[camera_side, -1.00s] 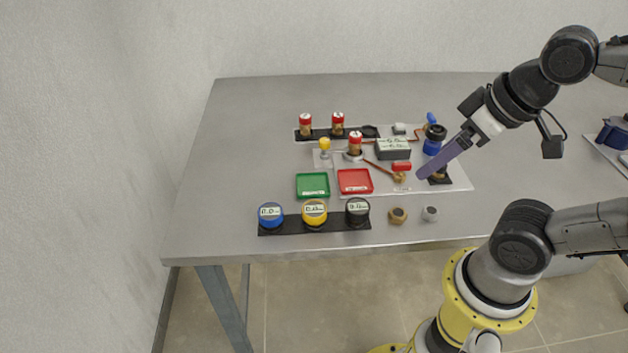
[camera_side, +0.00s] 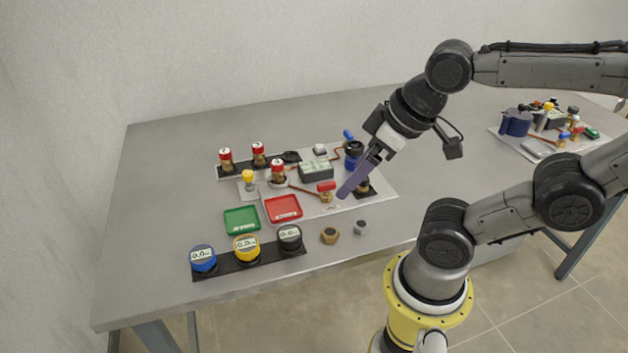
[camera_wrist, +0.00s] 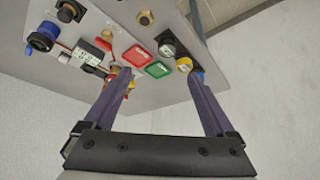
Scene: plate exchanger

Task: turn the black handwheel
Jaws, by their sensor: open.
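A dark round knob (camera_wrist: 68,12) on a black square base is at the top left of the wrist view. It looks like the black handwheel, but I cannot be sure. In the side view its black base (camera_side: 371,191) shows beside my fingers, which partly hide what stands on it. A blue canister with a dark top (camera_side: 354,148) is just behind; it is also in the wrist view (camera_wrist: 42,35). My gripper (camera_side: 343,194) is open and empty, tilted, its fingertips appearing near a red-handled brass valve (camera_side: 326,187). In the wrist view the spread fingers (camera_wrist: 160,80) have nothing between them.
Red (camera_side: 283,208) and green (camera_side: 241,220) trays lie left of my fingertips. A black strip with blue, yellow and black gauges (camera_side: 289,237) is near the front edge. Red-capped valves (camera_side: 258,154) stand behind. A brass nut (camera_side: 329,236) lies in front. Bare table (camera_side: 150,190) is at left.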

